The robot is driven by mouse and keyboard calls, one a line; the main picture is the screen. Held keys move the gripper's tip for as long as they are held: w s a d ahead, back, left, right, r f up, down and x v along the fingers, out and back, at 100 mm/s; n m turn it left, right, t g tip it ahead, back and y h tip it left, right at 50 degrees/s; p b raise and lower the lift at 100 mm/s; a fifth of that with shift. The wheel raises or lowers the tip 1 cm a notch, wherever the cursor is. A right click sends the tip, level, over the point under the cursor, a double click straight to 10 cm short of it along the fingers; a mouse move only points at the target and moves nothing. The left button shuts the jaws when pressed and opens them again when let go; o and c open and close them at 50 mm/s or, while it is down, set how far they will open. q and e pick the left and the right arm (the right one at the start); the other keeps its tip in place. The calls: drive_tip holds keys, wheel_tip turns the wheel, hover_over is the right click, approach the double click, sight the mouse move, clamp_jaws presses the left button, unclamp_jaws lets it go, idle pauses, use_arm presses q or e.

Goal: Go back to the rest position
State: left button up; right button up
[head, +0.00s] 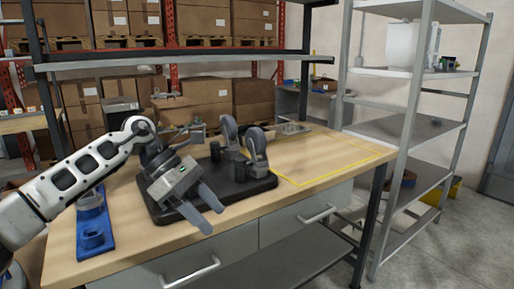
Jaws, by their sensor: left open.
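My left gripper (212,212) is open and empty. It hangs over the front part of a black tray (262,186) on the wooden workbench (140,228), its fingers pointing down and to the right. The arm comes in from the left. Two grey rounded upright parts (257,150) and short black cylinders (215,152) stand on the tray behind and to the right of the gripper. I cannot tell whether the gripper touches the tray. My right gripper is not in view.
A blue holder (95,232) lies on the bench at the left, close to my left arm. A yellow outlined area (335,160) at the bench's right is empty. An overhead shelf (180,60) spans the bench. A metal rack (410,130) stands to the right.

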use_arm(q)
drive_tip(key=s+d+f+n+t+h, duration=0.1)
drive_tip(key=s+d+f+n+h, duration=0.1)
drive_tip(key=s+d+n+h, duration=0.35)
drive_tip(key=s+d+f+n+h, duration=0.2)
drive_tip(key=d+n+h, duration=0.2)
drive_tip(key=d+h, duration=0.3)
drive_tip(key=s+a+f+n+t+y, duration=0.1)
drive_tip(key=a+f+n+t+y, duration=0.35)
drive_tip(key=n+t, duration=0.8)
drive_tip(key=s+a+f+n+t+y, duration=0.1)
drive_tip(key=a+f+n+t+y, duration=0.4)
drive_tip(key=n, duration=1.4)
drive_tip(key=s+a+f+n+g+y, duration=0.3)
drive_tip(key=s+f+n+y, duration=0.1)
drive_tip(key=s+f+n, duration=0.2)
drive_tip(key=s+a+f+n+g+y, duration=0.3)
drive_tip(key=s+f+n, duration=0.3)
drive_tip(key=s+f, duration=0.2)
drive_tip(key=shift+s+a+f+y, duration=0.15)
drive_tip(key=shift+a+f+y, duration=0.35)
drive_tip(key=shift+a+f, duration=0.3)
drive_tip(key=shift+d+f, duration=0.1)
